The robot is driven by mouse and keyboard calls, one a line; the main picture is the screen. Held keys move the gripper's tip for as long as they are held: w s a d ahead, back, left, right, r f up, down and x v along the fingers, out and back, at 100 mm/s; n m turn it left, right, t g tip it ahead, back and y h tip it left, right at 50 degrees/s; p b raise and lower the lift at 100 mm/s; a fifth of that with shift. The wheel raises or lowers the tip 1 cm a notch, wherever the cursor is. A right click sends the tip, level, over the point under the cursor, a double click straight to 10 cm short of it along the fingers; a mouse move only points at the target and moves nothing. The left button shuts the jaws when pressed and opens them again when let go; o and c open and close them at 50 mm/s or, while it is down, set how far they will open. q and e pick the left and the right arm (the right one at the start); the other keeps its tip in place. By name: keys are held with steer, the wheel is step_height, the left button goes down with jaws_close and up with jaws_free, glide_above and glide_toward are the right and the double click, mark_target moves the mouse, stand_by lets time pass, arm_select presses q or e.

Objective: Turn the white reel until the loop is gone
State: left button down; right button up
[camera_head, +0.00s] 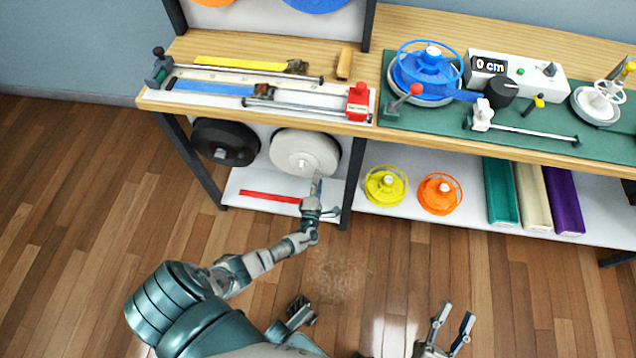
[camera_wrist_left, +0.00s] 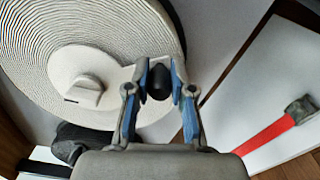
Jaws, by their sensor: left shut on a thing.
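The white reel (camera_head: 296,149) hangs under the wooden bench top, right of a black reel. In the left wrist view the white reel (camera_wrist_left: 40,55) fills the upper left, with ribbed windings and a pale hub (camera_wrist_left: 84,92). A pale crank arm (camera_wrist_left: 118,73) runs from the hub to a dark knob (camera_wrist_left: 158,84). My left gripper (camera_head: 317,180) is at the reel's lower right edge, its fingers shut on this knob. A red strap (camera_head: 268,197) lies flat on the low board. I cannot make out a loop. My right gripper (camera_head: 452,322) is open and empty above the floor.
The black reel (camera_head: 225,142) is left of the white one. A dark post (camera_head: 354,175) stands close right of my left gripper. Yellow (camera_head: 385,185) and orange (camera_head: 440,193) spools sit on the right shelf. The wooden floor in front is clear.

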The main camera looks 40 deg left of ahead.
arm_select(q)
steer(key=shift+w+a+r, duration=0.25)
steer(key=shift+w+r, duration=0.05)
steer(key=shift+r, duration=0.1)
steer(key=c, duration=1)
jaws_free()
steer(key=shift+f, duration=0.3)
steer(key=shift+s+d+f, duration=0.1)
steer(key=shift+d, duration=0.05)
steer(key=shift+s+d, duration=0.15)
steer(key=v, duration=1.1)
steer(key=shift+s+d+f, duration=0.1)
steer(key=shift+s+d, duration=0.05)
steer(key=shift+s, duration=0.05)
